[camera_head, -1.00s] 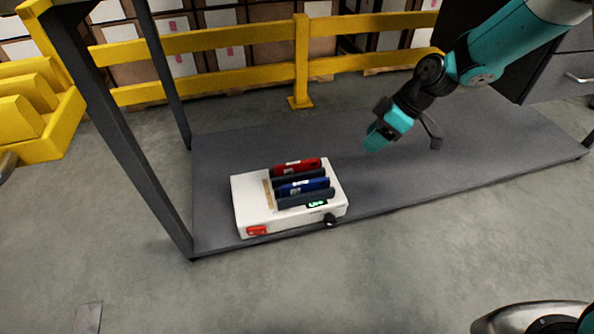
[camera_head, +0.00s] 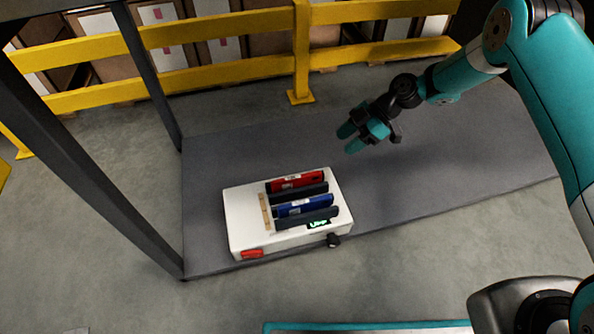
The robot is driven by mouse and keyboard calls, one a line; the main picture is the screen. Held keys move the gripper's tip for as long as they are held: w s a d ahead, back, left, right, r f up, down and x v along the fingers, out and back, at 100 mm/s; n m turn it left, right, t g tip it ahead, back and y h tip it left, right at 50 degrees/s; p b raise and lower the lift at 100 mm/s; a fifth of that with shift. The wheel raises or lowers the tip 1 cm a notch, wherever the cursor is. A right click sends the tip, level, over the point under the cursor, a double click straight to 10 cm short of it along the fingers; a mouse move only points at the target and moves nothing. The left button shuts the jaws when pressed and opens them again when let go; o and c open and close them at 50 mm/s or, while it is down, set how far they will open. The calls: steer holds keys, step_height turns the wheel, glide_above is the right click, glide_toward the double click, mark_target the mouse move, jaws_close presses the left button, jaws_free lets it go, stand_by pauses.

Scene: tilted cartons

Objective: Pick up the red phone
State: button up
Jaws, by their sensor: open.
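The red phone (camera_head: 296,181) stands on edge in the rear slot of a white box-shaped station (camera_head: 245,213) with dark holders. A blue phone (camera_head: 304,206) stands in the slot in front of it. A dark divider (camera_head: 300,192) is between the two phones, and another dark bar (camera_head: 307,218) is in front of the blue one. My gripper (camera_head: 346,139) is open and empty. It is above and to the right of the red phone, apart from it, with its teal fingers pointing down and left.
The station rests on a dark grey shelf (camera_head: 420,185) with wide free room to its right. A dark post (camera_head: 85,165) rises at the left. A yellow rail (camera_head: 220,76) and cartons (camera_head: 260,47) are behind.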

steer(key=b, duration=0.6)
glide_toward(299, 176)
steer(key=x, duration=0.4)
steer(key=shift+s+d+f, duration=0.1)
steer(key=shift+s+f, duration=0.1)
steer(key=shift+f, duration=0.05)
steer(key=b+x, duration=0.4)
steer(key=x, duration=0.1)
steer(key=shift+w, duration=0.1)
steer(key=shift+c, duration=0.3)
steer(key=shift+r, duration=0.1)
jaws_close()
